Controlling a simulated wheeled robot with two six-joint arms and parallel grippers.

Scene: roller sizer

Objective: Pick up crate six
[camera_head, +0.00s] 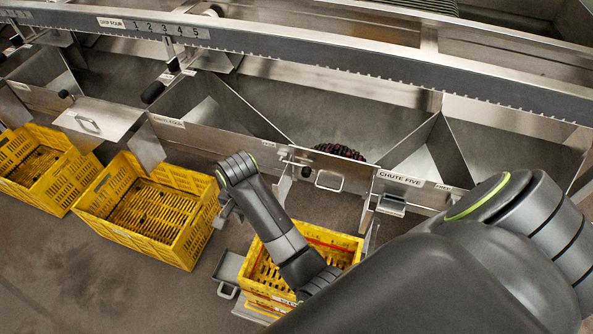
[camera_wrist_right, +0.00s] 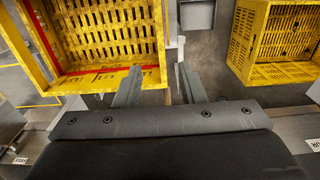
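Three yellow slatted crates stand below the chutes, and I can read no number on any of them. The nearest crate (camera_head: 344,243) has a red stripe inside its rim and is partly hidden by my right arm. In the right wrist view this red-striped crate (camera_wrist_right: 95,82) fills the upper left. My right gripper (camera_wrist_right: 157,72) is open and empty. Its fingers are apart at that crate's corner, one over the rim and one beyond the side wall; contact cannot be told. It shows in the head view (camera_head: 228,212) between two crates. My left gripper is not in view.
A middle crate (camera_head: 184,247) stands left of my right gripper, and another crate (camera_head: 62,192) stands at the far left. Metal chutes line the back; one label reads "CHUTE FIVE" (camera_head: 400,178). A grey metal bracket (camera_head: 229,268) sits beside the nearest crate. Bare floor lies in front.

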